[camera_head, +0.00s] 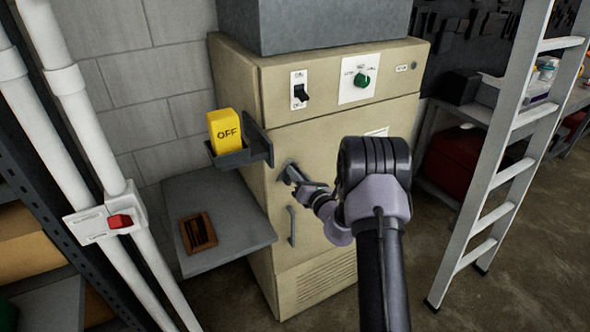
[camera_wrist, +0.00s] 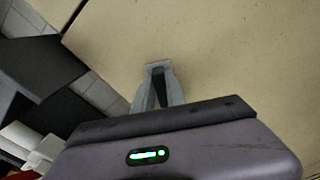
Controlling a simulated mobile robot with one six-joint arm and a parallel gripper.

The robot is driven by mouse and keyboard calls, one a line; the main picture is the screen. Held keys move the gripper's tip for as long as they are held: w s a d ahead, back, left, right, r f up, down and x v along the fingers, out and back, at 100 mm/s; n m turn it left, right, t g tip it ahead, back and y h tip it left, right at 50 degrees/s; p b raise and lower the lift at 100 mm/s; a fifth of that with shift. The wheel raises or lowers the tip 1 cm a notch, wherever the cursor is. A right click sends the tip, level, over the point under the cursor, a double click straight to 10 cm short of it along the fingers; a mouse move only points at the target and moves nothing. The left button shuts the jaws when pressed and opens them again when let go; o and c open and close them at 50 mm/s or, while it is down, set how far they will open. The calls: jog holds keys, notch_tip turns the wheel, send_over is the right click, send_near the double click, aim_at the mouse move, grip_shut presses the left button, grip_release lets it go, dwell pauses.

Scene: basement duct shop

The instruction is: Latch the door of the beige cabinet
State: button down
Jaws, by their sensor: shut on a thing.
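The beige cabinet (camera_head: 262,92) stands in the middle of the head view. Its door (camera_head: 330,132) looks shut, flush with the front as far as I can see. A grey latch handle (camera_head: 287,171) sits near the door's left edge, above a vertical grey pull handle (camera_head: 292,226). My gripper (camera_head: 297,179) is at the latch handle and shut on it; my arm hides part of the door. In the wrist view my gripper's grey fingers (camera_wrist: 158,82) are close together against the beige door (camera_wrist: 220,50); the grip itself is hard to make out.
A yellow OFF block (camera_head: 225,130) sits in a dark holder on the cabinet's left side. Below it, a grey shelf (camera_head: 245,235) carries a brown slotted piece (camera_head: 198,232). White pipes (camera_head: 75,110) stand left, a ladder (camera_head: 503,150) right.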

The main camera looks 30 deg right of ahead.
jog(key=m+p, duration=0.1)
jog(key=m, duration=0.3)
jog(key=f+m+p, duration=0.1)
jog(key=m+p, duration=0.1)
jog(key=m, duration=0.2)
jog(key=d+m+p, duration=0.1)
jog(key=m, duration=0.3)
jog(key=shift+f+p, duration=0.3)
jog(key=shift+p, duration=0.1)
jog(key=shift+m, duration=0.4)
jog(key=c, duration=1.4)
grip_release()
jog(key=shift+o, duration=0.2)
jog(key=s, duration=1.7)
jog(key=shift+s+d, duration=0.15)
jog(key=shift+d, duration=0.15)
